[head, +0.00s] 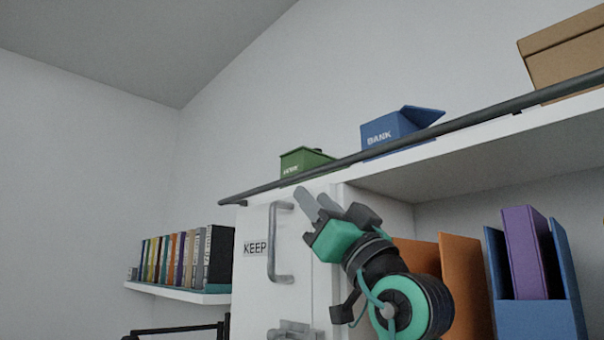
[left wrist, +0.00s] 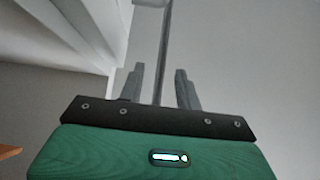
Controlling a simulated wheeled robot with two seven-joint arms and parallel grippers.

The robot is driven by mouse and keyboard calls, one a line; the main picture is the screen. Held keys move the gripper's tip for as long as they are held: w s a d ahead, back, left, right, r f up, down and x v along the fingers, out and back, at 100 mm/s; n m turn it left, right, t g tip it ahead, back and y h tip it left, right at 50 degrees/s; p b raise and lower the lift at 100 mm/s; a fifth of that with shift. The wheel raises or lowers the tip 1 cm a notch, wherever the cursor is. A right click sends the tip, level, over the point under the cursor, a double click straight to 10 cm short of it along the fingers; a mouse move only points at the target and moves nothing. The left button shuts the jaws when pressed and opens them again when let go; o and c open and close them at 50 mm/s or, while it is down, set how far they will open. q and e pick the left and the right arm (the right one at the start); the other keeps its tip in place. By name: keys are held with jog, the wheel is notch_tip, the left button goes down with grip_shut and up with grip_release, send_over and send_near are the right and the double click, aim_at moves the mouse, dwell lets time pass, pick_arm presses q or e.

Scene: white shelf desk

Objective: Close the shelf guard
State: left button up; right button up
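The shelf guard is a long dark bar (head: 450,127) along the front of the shelf top, running from the lower left to the upper right in the head view. My left gripper (head: 314,203) is just below the bar in the picture, near the bar's left part, in front of the white cabinet side. Its two grey fingers are apart and hold nothing. In the left wrist view the bar (left wrist: 164,50) lines up with the gap between the open fingers (left wrist: 160,85). I cannot tell how far the bar is from the fingertips. My right gripper is not in view.
On the shelf top stand a green box (head: 305,160), a blue BANK box (head: 398,128) and a cardboard box (head: 565,50). A white door with a grey handle (head: 273,245) is left of the gripper. Orange and blue file holders (head: 540,318) fill the compartment below.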

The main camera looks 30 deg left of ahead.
aim_at(299, 180)
pick_arm(q)
jog(key=x, duration=0.3)
jog(key=p+x, duration=0.1)
jog(key=shift+s+r, duration=0.25)
jog(key=shift+r, duration=0.05)
jog(key=shift+w+a+r, duration=0.25)
jog(key=shift+w+a, duration=0.05)
jog(key=shift+a, duration=0.15)
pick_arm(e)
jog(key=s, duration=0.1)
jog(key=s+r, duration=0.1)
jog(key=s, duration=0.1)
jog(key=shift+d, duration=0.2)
pick_arm(q)
grip_shut()
